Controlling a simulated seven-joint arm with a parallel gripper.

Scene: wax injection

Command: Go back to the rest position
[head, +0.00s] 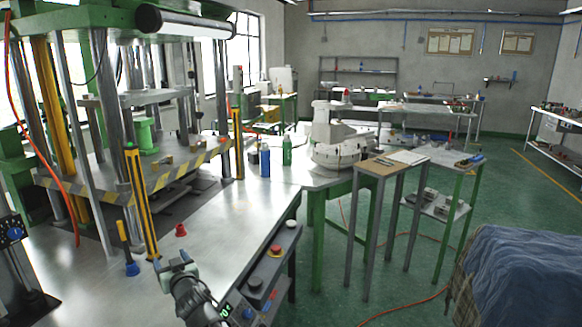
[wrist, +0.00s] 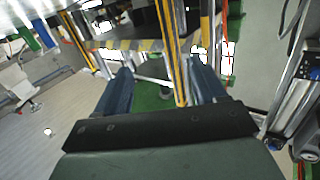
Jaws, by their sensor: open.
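My gripper (head: 178,262) is above the metal worktable (head: 225,215) in the head view, near its front. In the wrist view its two dark blue fingers (wrist: 162,88) stand wide apart with nothing held between them. The arm behind it comes up from the bottom of the head view. A small red piece (head: 180,230) stands on the table just beyond the gripper, apart from it. A yellow-handled tool with a blue base (head: 128,252) stands to the left of the gripper.
The press (head: 140,175) with a striped edge and yellow posts (head: 142,205) rises at the left. A blue bottle (head: 265,162) and a green bottle (head: 287,150) stand farther back. A control panel with a red button (head: 275,250) lines the table's right edge.

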